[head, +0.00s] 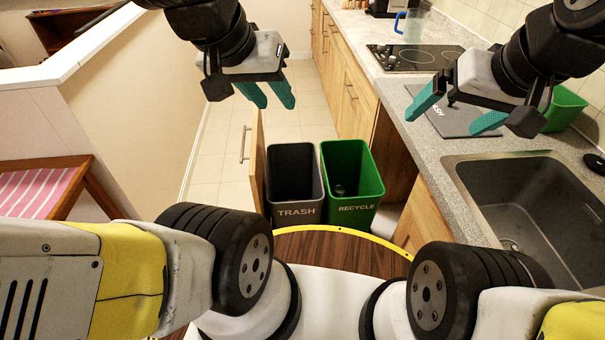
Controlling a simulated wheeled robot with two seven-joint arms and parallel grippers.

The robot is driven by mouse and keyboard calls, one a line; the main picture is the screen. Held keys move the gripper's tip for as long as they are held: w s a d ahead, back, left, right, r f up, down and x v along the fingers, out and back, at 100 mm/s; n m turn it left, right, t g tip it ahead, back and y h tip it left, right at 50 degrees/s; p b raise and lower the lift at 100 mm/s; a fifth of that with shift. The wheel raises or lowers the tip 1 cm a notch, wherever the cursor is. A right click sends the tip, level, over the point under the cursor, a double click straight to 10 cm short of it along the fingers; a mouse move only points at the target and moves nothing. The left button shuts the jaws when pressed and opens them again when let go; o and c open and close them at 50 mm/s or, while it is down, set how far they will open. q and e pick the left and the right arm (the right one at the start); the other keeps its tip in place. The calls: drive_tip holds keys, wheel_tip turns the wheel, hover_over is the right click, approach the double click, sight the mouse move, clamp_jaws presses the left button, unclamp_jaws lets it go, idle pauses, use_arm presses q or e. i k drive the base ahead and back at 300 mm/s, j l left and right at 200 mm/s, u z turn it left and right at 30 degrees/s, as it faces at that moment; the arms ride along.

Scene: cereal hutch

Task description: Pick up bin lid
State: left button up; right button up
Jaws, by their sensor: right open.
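A dark grey lid (455,124) marked with lettering ending in "ASH" lies flat on the counter, partly hidden by my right gripper. My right gripper (441,125) is open above the lid, with its teal fingers wide apart and nothing between them. Whether a fingertip touches the lid cannot be told. My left gripper (277,107) is raised over the floor area at upper left, with a gap between its fingers and nothing in it. A grey bin (294,185) marked TRASH and a green bin (352,185) marked RECYCLE stand open side by side below the counter.
A green object (566,105) is on the counter behind my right gripper, partly hidden. A sink (540,205) is set into the counter at right, and a cooktop (415,58) lies further back. An open cabinet door (256,160) stands left of the bins. The tiled floor is clear.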

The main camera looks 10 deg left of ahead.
sight(452, 119)
drive_tip(key=z, duration=0.75)
drive_tip(key=u, duration=1.25)
drive_tip(key=i+z, duration=0.6)
drive_tip(key=i, duration=0.05)
